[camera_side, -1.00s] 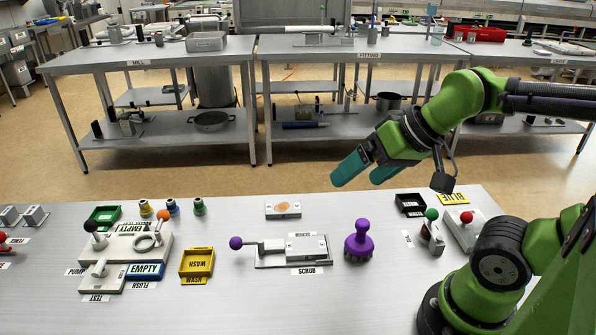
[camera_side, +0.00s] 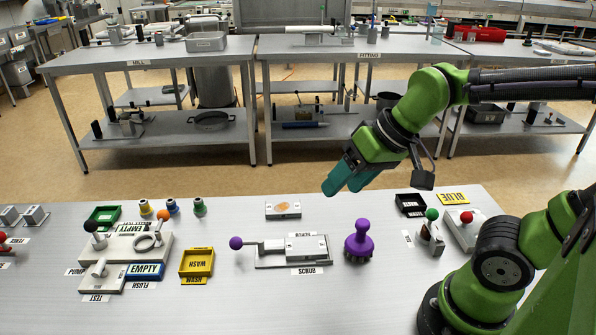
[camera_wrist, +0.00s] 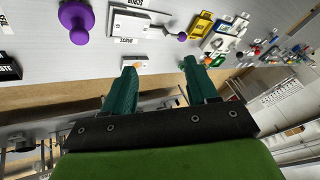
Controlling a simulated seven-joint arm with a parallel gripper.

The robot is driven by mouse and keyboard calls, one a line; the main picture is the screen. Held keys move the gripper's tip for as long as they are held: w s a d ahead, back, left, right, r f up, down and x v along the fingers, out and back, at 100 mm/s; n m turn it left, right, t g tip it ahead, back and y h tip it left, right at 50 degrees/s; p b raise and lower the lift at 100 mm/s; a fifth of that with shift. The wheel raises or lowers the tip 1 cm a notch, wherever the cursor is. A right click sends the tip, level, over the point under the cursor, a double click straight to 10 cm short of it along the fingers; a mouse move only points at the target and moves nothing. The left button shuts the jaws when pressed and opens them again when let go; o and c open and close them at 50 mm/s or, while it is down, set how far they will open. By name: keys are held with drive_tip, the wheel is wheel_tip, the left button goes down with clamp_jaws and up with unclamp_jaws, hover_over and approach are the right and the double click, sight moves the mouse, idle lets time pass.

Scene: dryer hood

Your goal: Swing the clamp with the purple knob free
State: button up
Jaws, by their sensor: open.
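The clamp's purple knob (camera_side: 236,243) is a ball on the left end of a grey lever. The lever joins a white clamp block (camera_side: 302,247) on a grey plate, by a SCRUB label. In the wrist view the knob (camera_wrist: 182,37) and the clamp block (camera_wrist: 140,24) show near the top. My gripper (camera_side: 338,188) is open and empty, in the air behind and to the right of the clamp. Its teal fingers (camera_wrist: 158,66) are apart in the wrist view, and the knob lies beyond them. Nothing touches the clamp.
A purple stamp-like tool (camera_side: 358,243) stands just right of the clamp. A yellow WASH tray (camera_side: 197,263) is left of the knob. A small white block with an orange patch (camera_side: 283,210) lies behind the clamp. A black tray (camera_side: 410,205) is at the right.

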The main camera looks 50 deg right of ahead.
drive_tip(key=w+a+f+n+g+h, duration=0.1)
drive_tip(key=w+a+n+g, duration=0.15)
drive_tip(key=w, duration=0.25)
drive_tip(key=w+a+f+n+g, duration=0.1)
drive_tip(key=w+a, duration=0.3)
drive_tip(key=w, duration=0.1)
drive_tip(key=n+g+h, duration=0.2)
drive_tip(key=h, duration=0.1)
hover_over(234, 239)
drive_tip(key=s+a, duration=0.3)
wheel_tip(234, 239, down, 4)
drive_tip(key=shift+w+r, duration=0.95)
drive_tip(key=shift+w, duration=0.15)
drive_tip(key=shift+h, duration=0.3)
drive_tip(key=d+f, duration=0.1)
drive_tip(key=f, duration=0.4)
drive_tip(key=d+f, duration=0.1)
drive_tip(key=f, duration=0.4)
drive_tip(key=d+f, duration=0.1)
drive_tip(key=f, duration=0.5)
drive_tip(key=shift+w, duration=0.3)
clamp_jaws()
